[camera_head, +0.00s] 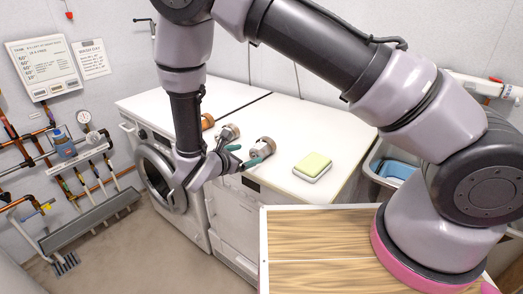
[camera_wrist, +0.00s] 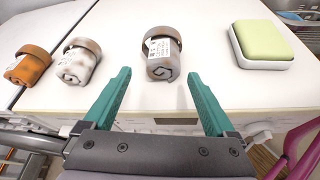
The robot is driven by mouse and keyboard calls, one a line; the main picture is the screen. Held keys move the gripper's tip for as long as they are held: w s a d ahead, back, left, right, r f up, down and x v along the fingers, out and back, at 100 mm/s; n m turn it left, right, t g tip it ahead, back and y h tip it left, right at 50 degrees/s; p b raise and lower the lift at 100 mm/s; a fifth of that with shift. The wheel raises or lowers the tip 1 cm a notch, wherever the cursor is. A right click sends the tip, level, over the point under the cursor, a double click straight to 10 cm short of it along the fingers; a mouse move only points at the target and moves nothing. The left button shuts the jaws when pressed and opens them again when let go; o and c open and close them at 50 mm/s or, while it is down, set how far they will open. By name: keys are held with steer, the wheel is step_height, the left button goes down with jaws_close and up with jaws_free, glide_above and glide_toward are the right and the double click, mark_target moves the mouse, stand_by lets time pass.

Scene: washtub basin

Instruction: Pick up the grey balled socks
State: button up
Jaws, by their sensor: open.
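Three rolled bundles lie in a row on the white worktop. The middle one in the wrist view (camera_wrist: 161,68) is grey with a brown band and a white tag; it also shows in the head view (camera_head: 259,150). A paler grey-white bundle (camera_wrist: 76,65) with a brown band lies to its left. An orange-brown bundle (camera_wrist: 27,68) is farthest left. Which of the two greyish ones is the grey balled socks is not certain. My gripper (camera_wrist: 158,76) is open and empty, its teal fingers pointing toward the middle bundle, which appears just beyond and between the fingertips.
A yellow-green topped white block (camera_wrist: 261,44) lies right of the middle bundle. The worktop (camera_head: 335,128) covers a front-loading washer (camera_head: 158,172) and its neighbour. A grey tub (camera_head: 372,165) stands right of the worktop. A wooden-topped surface (camera_head: 310,235) is in the foreground.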

mark_target(259, 150)
steer(key=x, duration=0.8)
steer(key=shift+w+d+f, duration=0.1)
steer(key=shift+w+d, duration=0.1)
steer(key=shift+d, duration=0.1)
steer(key=c, duration=1)
